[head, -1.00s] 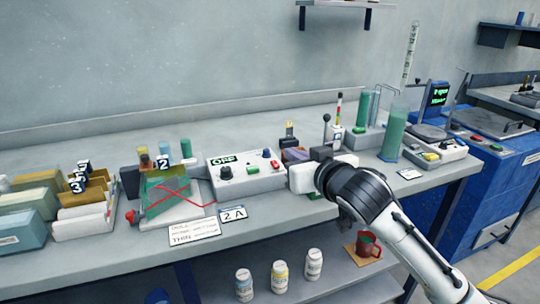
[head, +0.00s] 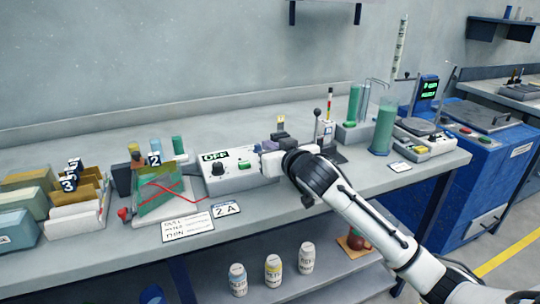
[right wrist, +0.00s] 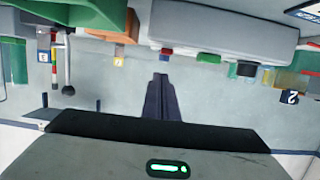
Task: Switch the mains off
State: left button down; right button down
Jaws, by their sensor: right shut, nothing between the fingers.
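A white power box (head: 228,181) stands on the bench. Its display (head: 215,156) reads OFF. A black knob (head: 218,169) and a green switch (head: 244,165) show on its top. My right gripper (head: 268,162) is at the box's right end and covers that part, including the red switch. In the right wrist view the box (right wrist: 225,28) appears upside down, with a red switch (right wrist: 167,51), a green switch (right wrist: 208,57) and a black knob (right wrist: 246,69). The closed dark fingers (right wrist: 160,85) point toward it with nothing between them. Whether they touch it I cannot tell. My left gripper is out of view.
A lever stand (head: 317,125), green cylinders (head: 384,130) and a scale (head: 430,135) are to the right. Bottles (head: 273,270) stand on the lower shelf.

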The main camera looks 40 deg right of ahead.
jog(key=shift+f, duration=1.25)
